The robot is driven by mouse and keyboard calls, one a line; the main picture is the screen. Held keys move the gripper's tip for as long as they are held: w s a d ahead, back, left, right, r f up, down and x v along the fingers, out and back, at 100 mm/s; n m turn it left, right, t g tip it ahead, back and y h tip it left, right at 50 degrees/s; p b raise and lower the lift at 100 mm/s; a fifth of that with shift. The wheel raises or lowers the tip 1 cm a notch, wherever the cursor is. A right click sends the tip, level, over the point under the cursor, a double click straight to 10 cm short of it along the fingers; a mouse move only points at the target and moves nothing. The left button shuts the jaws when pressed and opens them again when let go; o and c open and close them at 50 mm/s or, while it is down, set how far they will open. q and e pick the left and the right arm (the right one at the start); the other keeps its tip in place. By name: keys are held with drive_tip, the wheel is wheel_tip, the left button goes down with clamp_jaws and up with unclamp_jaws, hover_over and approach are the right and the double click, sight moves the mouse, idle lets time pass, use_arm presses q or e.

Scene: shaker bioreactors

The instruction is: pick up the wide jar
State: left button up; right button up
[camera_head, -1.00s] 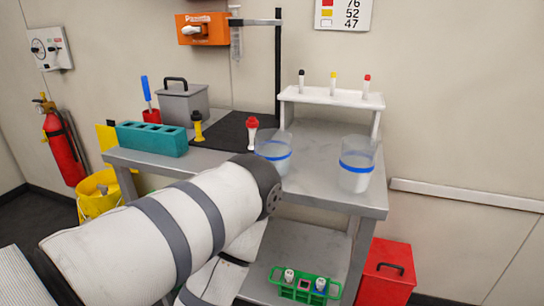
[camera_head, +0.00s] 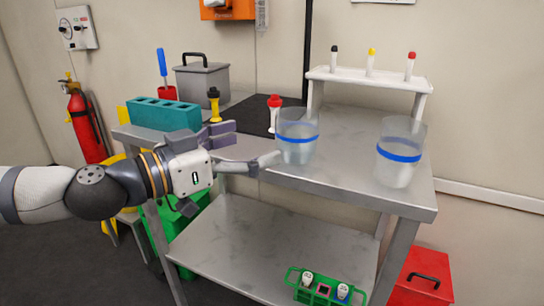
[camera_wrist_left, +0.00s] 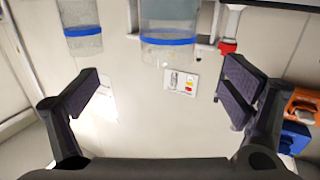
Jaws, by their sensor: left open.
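Two clear jars with blue bands stand on the grey metal table: a left jar (camera_head: 297,150) near the table's middle and a right jar (camera_head: 398,172) near its right end. I cannot tell for certain which is the wide one. My left gripper (camera_head: 240,148) is open and empty, just left of the left jar, with its lower fingertip close to it; contact is unclear. In the left wrist view, a nearer jar (camera_wrist_left: 168,52) shows at the top between the open fingers (camera_wrist_left: 165,90), and another jar (camera_wrist_left: 83,45) at top left. My right gripper is out of view.
A red-capped tube (camera_head: 274,117) stands close behind the left jar. A white rack (camera_head: 368,80) with several capped tubes is at the back right. A teal block (camera_head: 165,115) and grey box (camera_head: 203,85) are at the left. The table between the jars is clear.

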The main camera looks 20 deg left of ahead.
sight(297, 125)
use_arm(q)
drive_tip(key=b+x, duration=0.1)
drive_tip(key=x, duration=0.3)
drive_tip(key=b+x, duration=0.1)
drive_tip(key=x, duration=0.3)
drive_tip(key=a+b+x, duration=0.1)
drive_tip(key=x, duration=0.3)
drive_tip(key=shift+w+d+r, duration=0.1)
drive_tip(key=shift+w, duration=0.3)
drive_tip(key=c, duration=1.4)
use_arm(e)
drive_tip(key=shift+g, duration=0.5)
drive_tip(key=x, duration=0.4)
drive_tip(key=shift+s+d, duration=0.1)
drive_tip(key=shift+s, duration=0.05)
